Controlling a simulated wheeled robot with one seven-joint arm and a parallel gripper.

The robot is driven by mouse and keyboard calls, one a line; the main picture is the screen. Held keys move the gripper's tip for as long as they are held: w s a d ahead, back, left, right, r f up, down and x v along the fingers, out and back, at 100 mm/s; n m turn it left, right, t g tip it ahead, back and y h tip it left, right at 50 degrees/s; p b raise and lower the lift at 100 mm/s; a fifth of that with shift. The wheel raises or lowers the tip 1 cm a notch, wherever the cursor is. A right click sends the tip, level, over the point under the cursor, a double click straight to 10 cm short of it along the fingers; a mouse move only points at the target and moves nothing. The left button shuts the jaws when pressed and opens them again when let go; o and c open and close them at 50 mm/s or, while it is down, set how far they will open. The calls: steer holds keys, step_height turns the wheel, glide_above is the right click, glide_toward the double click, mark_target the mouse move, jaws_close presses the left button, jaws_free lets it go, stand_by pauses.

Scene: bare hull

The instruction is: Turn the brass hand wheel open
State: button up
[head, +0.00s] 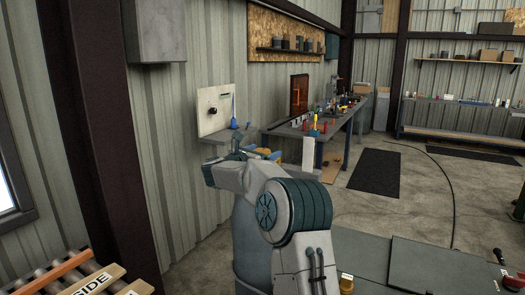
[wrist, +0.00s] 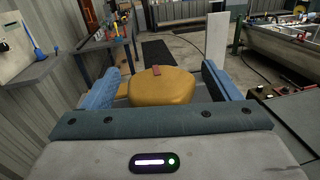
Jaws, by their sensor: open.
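The brass hand wheel (wrist: 160,88) shows in the wrist view as a thick, rounded yellow-brass disc with a small red mark on its far top edge. My gripper (wrist: 160,69) is open, with one blue finger on each side of the wheel. A gap shows between the wheel and each finger, and I see no clear contact. The near side of the wheel is hidden behind my gripper's body. In the head view only small yellow parts of the wheel (head: 265,151) show beyond my wrist; my arm hides the rest.
A long workbench (head: 340,122) crowded with tools stands beyond. Open floor lies right of the bench.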

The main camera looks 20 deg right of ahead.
steer(key=shift+c, duration=0.3)
steer(key=c, duration=0.9)
